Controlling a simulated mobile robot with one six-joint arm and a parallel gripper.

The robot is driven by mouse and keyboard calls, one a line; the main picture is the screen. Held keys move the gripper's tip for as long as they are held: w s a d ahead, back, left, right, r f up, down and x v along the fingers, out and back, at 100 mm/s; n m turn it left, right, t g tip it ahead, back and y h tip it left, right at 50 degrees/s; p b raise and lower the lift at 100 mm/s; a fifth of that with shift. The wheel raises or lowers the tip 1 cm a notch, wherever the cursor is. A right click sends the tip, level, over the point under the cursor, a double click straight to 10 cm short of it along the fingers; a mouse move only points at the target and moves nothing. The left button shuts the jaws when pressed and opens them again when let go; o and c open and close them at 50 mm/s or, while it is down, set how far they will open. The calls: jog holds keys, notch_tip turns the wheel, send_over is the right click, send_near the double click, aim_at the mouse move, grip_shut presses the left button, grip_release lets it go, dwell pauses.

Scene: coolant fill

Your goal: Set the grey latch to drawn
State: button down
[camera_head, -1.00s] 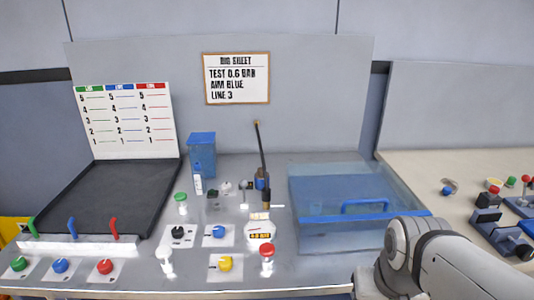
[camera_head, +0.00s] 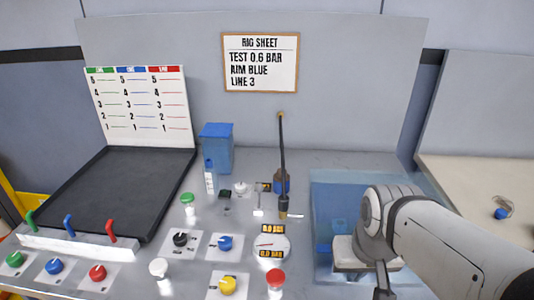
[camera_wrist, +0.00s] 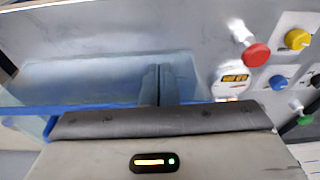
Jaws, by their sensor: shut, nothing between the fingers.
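I cannot tell for certain which part is the grey latch. A small pale grey upright lever (camera_head: 258,203) stands on the bench left of a dark rod in the head view, and it may be the latch. My gripper (camera_wrist: 159,85) is shut and empty in the wrist view, its fingers over the clear blue box (camera_wrist: 80,85). In the head view my arm covers much of that box, and my gripper is apart from the small lever, to its right and nearer.
A round gauge (camera_head: 270,243) stands among black, blue and yellow knobs. Red-capped (camera_head: 275,280), white and green-capped (camera_head: 188,200) posts stand up around them. Three coloured levers (camera_head: 68,225) are at left, before a black tray (camera_head: 110,195). A blue bin (camera_head: 217,148) stands behind.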

jog(key=w+a+r+p, duration=0.2)
jog(key=w+r+p, duration=0.2)
jog(key=r+p, duration=0.45)
jog(key=n+g, duration=0.1)
jog(key=n, duration=0.1)
send_over(259, 197)
jog(key=w, duration=0.6)
notch_tip(259, 197, down, 4)
jog(key=shift+w+a+y, duration=0.15)
jog(key=shift+y, duration=0.15)
jog(key=shift+f, duration=0.1)
jog(key=f, duration=0.3)
jog(key=w+f+p, duration=0.1)
jog(key=f, duration=0.2)
jog(key=f+p, duration=0.1)
jog(key=f, duration=0.3)
jog(key=shift+w+a, duration=0.15)
jog(key=shift+a, duration=0.1)
jog(key=s, duration=0.2)
jog(key=s+r+p, duration=0.1)
jog(key=shift+s+d, duration=0.3)
jog(key=shift+s, duration=0.1)
